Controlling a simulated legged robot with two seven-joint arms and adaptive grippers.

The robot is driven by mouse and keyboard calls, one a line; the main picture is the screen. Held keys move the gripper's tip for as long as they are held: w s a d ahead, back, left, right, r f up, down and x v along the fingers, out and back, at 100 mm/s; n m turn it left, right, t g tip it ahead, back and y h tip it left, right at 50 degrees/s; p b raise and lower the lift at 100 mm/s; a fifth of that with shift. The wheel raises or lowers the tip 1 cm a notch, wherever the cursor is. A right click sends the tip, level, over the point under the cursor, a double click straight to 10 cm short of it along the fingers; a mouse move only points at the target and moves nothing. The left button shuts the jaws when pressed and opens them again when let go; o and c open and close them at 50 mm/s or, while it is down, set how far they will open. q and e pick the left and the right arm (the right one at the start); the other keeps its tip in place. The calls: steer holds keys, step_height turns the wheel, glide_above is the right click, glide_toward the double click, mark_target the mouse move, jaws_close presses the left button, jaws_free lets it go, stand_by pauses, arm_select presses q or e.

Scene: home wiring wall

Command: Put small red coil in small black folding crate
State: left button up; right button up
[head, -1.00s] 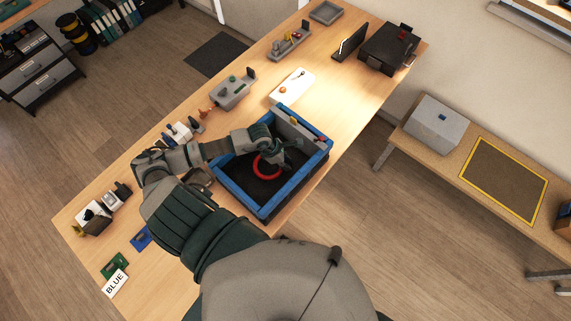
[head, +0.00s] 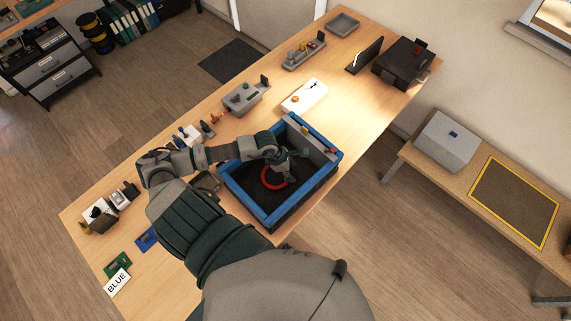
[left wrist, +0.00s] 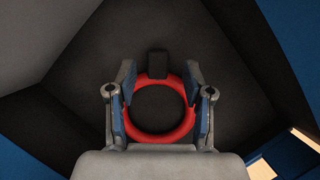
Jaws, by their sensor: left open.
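The small red coil (head: 271,186) is a ring lying on the dark floor of a blue-rimmed bin (head: 252,209). My left gripper (head: 288,170) reaches down inside this bin, right at the coil. In the left wrist view the gripper (left wrist: 160,72) is open, with one finger on each side of the red coil (left wrist: 160,137). The fingers overlap the ring's left and right edges; I cannot tell whether they touch it. A black box (head: 393,70) at the table's far end may be the small black folding crate. My right gripper is not in view.
A white board (head: 304,97), a grey tray (head: 343,24), a dark upright panel (head: 366,55) and a grey parts holder (head: 245,97) stand on the table. A grey box (head: 446,139) is on the side bench.

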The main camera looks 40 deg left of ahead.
arm_select(q)
steer(key=v, duration=0.9)
steer(key=shift+b, duration=0.3)
